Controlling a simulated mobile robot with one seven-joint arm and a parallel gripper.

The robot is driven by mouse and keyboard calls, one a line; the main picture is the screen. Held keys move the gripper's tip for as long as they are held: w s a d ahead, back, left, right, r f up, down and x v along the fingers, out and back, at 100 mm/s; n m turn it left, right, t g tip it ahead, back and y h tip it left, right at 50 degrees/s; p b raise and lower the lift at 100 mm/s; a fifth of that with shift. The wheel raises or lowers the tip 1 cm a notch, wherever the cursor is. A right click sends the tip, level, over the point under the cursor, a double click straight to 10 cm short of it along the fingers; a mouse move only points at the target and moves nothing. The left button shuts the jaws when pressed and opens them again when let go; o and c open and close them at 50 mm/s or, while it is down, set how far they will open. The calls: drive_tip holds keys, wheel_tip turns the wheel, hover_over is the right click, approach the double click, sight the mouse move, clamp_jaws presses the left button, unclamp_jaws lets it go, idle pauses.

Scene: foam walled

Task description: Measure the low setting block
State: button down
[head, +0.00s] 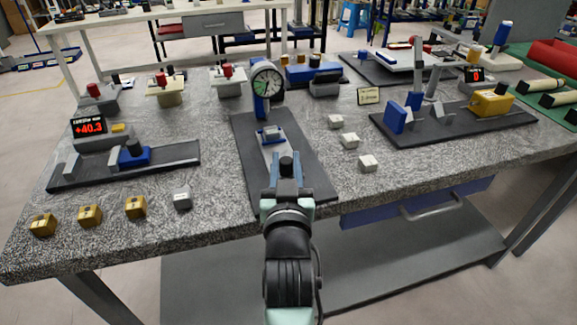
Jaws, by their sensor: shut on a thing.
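My gripper (286,172) is at the front of the dial gauge's dark base plate (313,180). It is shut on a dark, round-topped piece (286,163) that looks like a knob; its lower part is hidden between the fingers. Just beyond is a blue-and-grey carriage (270,136) under the dial gauge (267,84). Small pale blocks (350,140) stand right of the plate. At the front left are gold blocks (90,215) and a grey block (182,200). Their markings are too small to read, so I cannot tell which is the low setting block.
A display reading +40.3 (88,126) stands behind a rail (170,160) with a blue slider on the left. On the right is another fixture (440,128) with blue and yellow parts. A small sign (369,96) stands between. The granite table's front edge is close to my arm.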

drive_tip(key=c, duration=0.6)
unclamp_jaws()
drive_tip(key=shift+s, duration=0.1)
drive_tip(key=shift+s, duration=0.1)
drive_tip(key=s, duration=0.8)
drive_tip(key=s+p, duration=0.1)
drive_tip(key=s, duration=0.3)
drive_tip(key=shift+s+d, duration=0.35)
drive_tip(key=shift+s, duration=0.05)
